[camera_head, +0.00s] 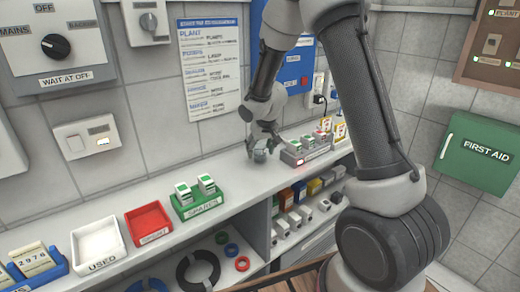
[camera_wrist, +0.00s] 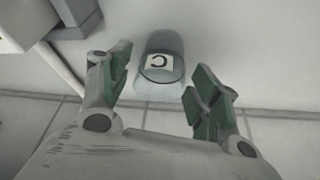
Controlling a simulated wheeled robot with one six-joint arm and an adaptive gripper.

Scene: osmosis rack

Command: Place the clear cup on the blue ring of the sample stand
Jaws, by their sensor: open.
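My gripper (camera_head: 266,133) is over the counter near the wall, with its fingers pointing down. In the wrist view its two green-padded fingers (camera_wrist: 158,84) are spread open. The clear cup (camera_wrist: 160,62) is a grey, see-through cup with a white label marked "C". It lies in the gap between the fingertips, partly beyond them, with space visible on both sides. In the head view the cup (camera_head: 260,155) shows small on the counter under my gripper, partly hidden by the fingers. I cannot make out a sample stand with a blue ring in either view.
Right of the cup stands a grey rack (camera_head: 303,157) holding several items. Left on the counter are a green spares tray (camera_head: 200,207), a red tray (camera_head: 149,224) and a white "USED" tray (camera_head: 98,246). Loose rings, including a blue ring (camera_head: 231,249), lie on the lower shelf.

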